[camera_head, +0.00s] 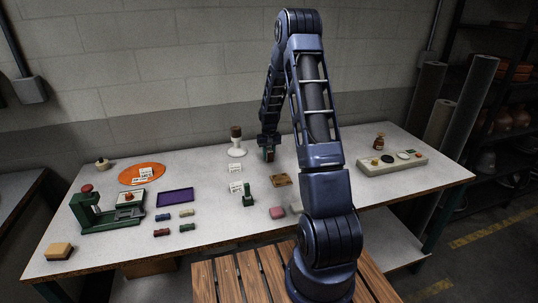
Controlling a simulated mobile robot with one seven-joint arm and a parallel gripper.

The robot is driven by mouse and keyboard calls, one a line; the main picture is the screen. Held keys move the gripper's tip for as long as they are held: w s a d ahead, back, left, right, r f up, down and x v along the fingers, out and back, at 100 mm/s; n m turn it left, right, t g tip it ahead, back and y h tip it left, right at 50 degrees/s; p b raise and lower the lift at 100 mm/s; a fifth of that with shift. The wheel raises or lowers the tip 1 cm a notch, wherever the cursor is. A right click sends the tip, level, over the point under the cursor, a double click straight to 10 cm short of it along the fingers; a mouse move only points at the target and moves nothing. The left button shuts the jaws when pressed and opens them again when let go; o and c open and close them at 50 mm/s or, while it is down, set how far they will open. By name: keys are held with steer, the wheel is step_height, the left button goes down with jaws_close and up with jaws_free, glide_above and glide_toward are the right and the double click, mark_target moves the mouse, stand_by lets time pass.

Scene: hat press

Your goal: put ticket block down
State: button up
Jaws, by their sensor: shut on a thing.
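My gripper (269,155) is at the end of my arm, low over the back middle of the white table (330,180). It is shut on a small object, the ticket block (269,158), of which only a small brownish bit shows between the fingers. The rest of it is hidden by the gripper. I cannot tell whether it touches the table top. A brown flat piece (281,180) lies just in front of the gripper.
A white stand with a brown top (236,142) is close left of the gripper. A green upright piece (248,195) and a pink block (277,212) are nearer. The green press (100,215), orange disc (141,174) and purple tray (175,197) are left; a control panel (392,165) is right.

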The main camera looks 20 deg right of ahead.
mark_target(269, 150)
steer(key=o, duration=1)
steer(key=shift+f, duration=0.1)
steer(key=shift+c, duration=0.2)
steer(key=s+a+r+t, duration=0.1)
steer(key=s+r, duration=0.3)
steer(key=r, duration=0.7)
steer(key=s+r, duration=0.3)
steer(key=r, duration=0.8)
steer(key=s+a+r+t, duration=0.1)
steer(key=s+a+r, duration=0.1)
steer(key=s+r, duration=0.8)
steer(key=s+r+t, duration=0.1)
steer(key=s, duration=1.1)
steer(key=s+a+r+t, duration=0.1)
steer(key=s, duration=1.2)
steer(key=shift+s+a+r+t, duration=0.25)
steer(key=shift+s+r+t, duration=0.05)
